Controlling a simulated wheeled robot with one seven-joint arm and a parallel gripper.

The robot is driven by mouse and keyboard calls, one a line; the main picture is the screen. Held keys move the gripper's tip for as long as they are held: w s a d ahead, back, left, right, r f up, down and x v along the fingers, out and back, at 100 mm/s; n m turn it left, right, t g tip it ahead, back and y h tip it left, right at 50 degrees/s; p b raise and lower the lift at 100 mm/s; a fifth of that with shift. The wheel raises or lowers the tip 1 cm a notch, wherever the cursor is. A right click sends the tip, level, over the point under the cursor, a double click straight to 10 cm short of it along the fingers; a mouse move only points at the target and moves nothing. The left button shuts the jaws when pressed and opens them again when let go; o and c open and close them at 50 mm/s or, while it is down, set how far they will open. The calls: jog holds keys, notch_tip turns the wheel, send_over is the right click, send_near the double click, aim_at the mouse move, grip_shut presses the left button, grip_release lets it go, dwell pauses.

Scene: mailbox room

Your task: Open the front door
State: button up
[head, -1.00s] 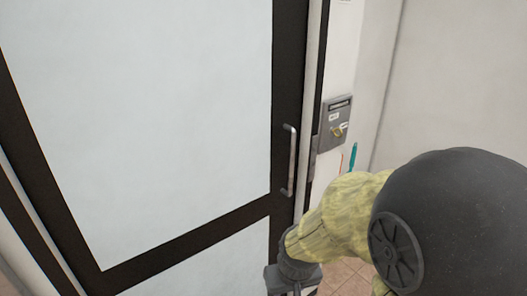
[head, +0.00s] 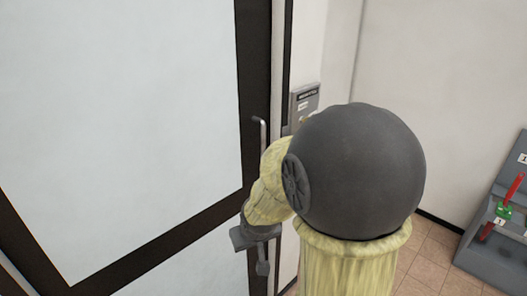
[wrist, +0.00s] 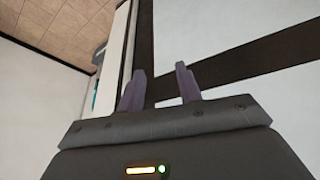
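The front door (head: 120,110) has pale frosted panels in a dark frame and looks shut. Its upright metal handle (head: 262,133) is on the right side of the frame, with its lower part hidden behind my arm. My gripper (head: 262,266) is low in front of the door's right edge, below the handle and apart from it. In the wrist view the two fingers (wrist: 160,85) stand apart with nothing between them. They point toward the door's dark frame (wrist: 250,70). I cannot make out the handle in the wrist view.
A grey wall panel (head: 304,100) is right of the door, partly hidden by my arm. A grey unit (head: 489,258) with red and green parts stands at the far right. Tiled floor (head: 425,265) between them is clear.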

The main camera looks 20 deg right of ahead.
jog(key=w+d+r+t, duration=0.2)
jog(key=w+d+t, duration=0.1)
jog(key=w+d, duration=0.55)
jog(key=n+t+y, duration=0.4)
jog(key=t+y, duration=0.1)
jog(key=t, duration=0.2)
send_near(263, 151)
jog(key=d+f, duration=0.2)
jog(key=d, duration=0.1)
jog(key=s+d+n+y, duration=0.2)
jog(key=s+d+y, duration=0.2)
jog(key=y, duration=0.1)
jog(key=shift+s+f+p, duration=0.2)
jog(key=shift+s+p, duration=0.1)
jog(key=shift+s, duration=0.05)
jog(key=p+x, duration=0.4)
jog(key=x, duration=1.3)
jog(key=shift+w+a+r+p, duration=0.15)
jog(key=shift+w+a+p, duration=0.05)
jog(key=shift+p, duration=0.15)
